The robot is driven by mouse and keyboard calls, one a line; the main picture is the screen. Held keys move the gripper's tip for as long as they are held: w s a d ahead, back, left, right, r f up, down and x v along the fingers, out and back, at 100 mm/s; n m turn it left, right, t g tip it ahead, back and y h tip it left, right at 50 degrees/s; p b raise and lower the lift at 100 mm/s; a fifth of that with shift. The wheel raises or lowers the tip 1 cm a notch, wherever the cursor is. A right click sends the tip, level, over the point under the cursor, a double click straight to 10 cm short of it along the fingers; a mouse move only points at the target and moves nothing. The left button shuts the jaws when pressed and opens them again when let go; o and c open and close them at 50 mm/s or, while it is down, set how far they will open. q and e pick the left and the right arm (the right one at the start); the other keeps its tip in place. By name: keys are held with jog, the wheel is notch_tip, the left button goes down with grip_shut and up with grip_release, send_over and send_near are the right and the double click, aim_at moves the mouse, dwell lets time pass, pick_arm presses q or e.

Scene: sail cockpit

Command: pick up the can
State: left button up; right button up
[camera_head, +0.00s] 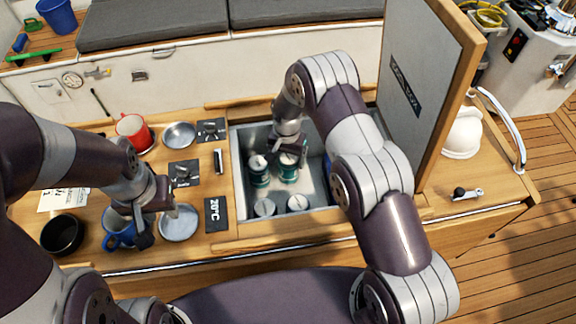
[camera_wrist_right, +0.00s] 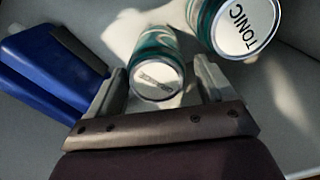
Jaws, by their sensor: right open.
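Several cans with pale tops stand in the open sunken box (camera_head: 240,190) in the head view. Two show teal sides: one at the left (camera_head: 258,172) and one (camera_head: 288,170) under my right gripper (camera_head: 287,152). In the right wrist view, a teal can (camera_wrist_right: 157,72) lies between the two open fingers of my right gripper (camera_wrist_right: 160,85), with space at both sides. A second can (camera_wrist_right: 240,28), marked TONIC, is beyond the right finger. My left gripper (camera_head: 150,215) is over the worktop beside a blue mug (camera_head: 117,232); its jaw opening is unclear.
A blue block (camera_wrist_right: 50,75) lies beside the left finger in the right wrist view. The box's raised lid (camera_head: 425,90) stands to the right. A red mug (camera_head: 134,133), metal bowl (camera_head: 179,135), plate (camera_head: 180,224) and black bowl (camera_head: 62,234) occupy the worktop left.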

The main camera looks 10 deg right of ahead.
jog(key=f, duration=0.1)
jog(key=f+p, duration=0.1)
jog(key=f, duration=0.2)
jog(key=shift+s+d, duration=0.15)
jog(key=shift+d, duration=0.1)
jog(key=shift+f, duration=0.45)
jog(key=c, duration=0.8)
jog(key=shift+c, duration=1.3)
